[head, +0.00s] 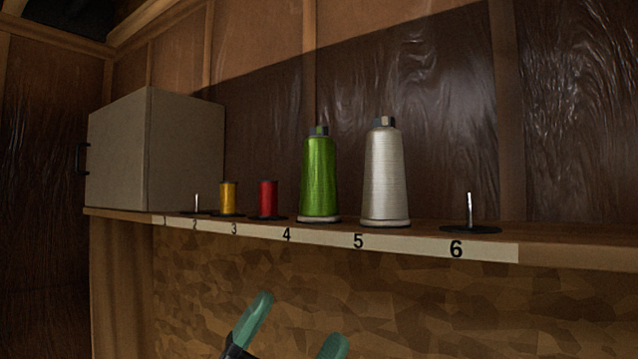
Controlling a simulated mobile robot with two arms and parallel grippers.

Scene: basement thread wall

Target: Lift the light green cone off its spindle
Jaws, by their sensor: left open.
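The light green cone (320,178) of thread stands upright on the shelf above the label 4. Its spindle is hidden inside it. A white cone (385,180) stands to its right above the label 5. My left gripper (294,322) is at the bottom of the head view, below the shelf and apart from the cone. Its two green fingers are spread, with nothing between them. My right gripper does not show.
The wooden shelf (575,247) carries a yellow spool (229,198), a red spool (268,199) and a grey box (185,150) on the left. A bare spindle (469,212) stands above label 6, another (196,204) near label 2. The shelf's right end is clear.

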